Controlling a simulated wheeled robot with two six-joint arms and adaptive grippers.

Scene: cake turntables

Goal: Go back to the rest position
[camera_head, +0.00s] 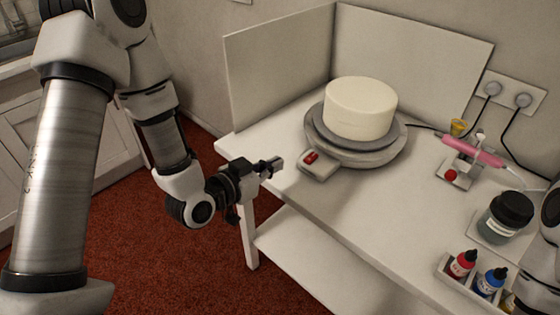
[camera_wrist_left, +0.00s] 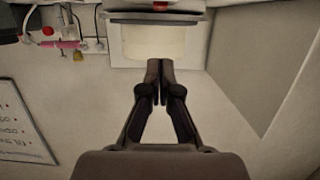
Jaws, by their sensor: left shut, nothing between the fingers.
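My left gripper (camera_head: 272,167) is shut and empty, in front of the table's left edge. In the left wrist view its two fingers (camera_wrist_left: 160,80) meet at the tips. A white round cake (camera_head: 360,108) stands on a grey turntable (camera_head: 355,155) at the back of the table; the gripper is apart from both. A control box with a red switch (camera_head: 312,160) sits at the turntable's front left, close to the fingertips. The cake also shows in the left wrist view (camera_wrist_left: 153,42). Part of my right arm shows at the right edge; its gripper is out of the picture.
The white table (camera_head: 400,215) has back and side panels (camera_head: 280,75). A pink tool on a stand (camera_head: 472,150), a dark-lidded jar (camera_head: 505,215) and a tray with red and blue bottles (camera_head: 450,270) stand at the right. The table's front middle is clear.

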